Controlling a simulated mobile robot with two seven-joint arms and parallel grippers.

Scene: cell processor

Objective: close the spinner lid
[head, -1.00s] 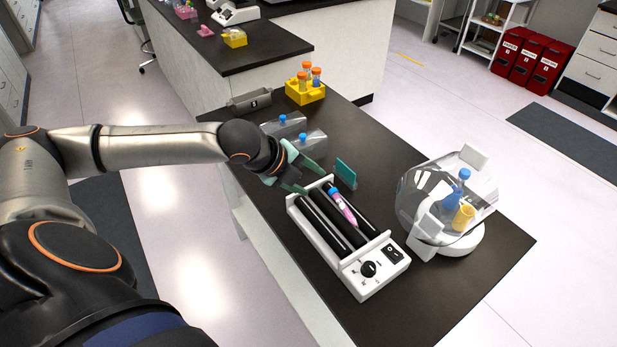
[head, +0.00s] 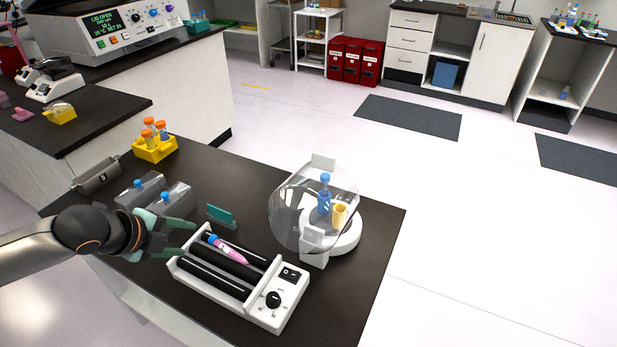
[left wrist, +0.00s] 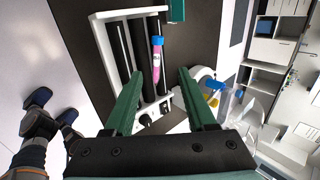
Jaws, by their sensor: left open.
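The spinner is a small round device with a white base (head: 346,240) at the right of the near dark bench. Its clear rounded lid (head: 290,215) appears raised and tilted over the base, with a white tab at its top and another white piece at its lower edge. A blue-capped blue tube (head: 324,203) and a yellow tube (head: 339,215) show behind or through the lid. The spinner shows partly in the left wrist view (left wrist: 205,82). My left gripper (head: 183,239) is open and empty, left of the spinner, by the tube roller's left end. My right gripper is not in view.
The white tube roller (head: 255,313), with a pink tube (head: 228,250) on it, lies between my left gripper and the spinner. A teal upright piece (head: 221,216) stands behind it. Clear blue-topped containers (head: 176,200) and a yellow tube rack (head: 154,150) stand farther left.

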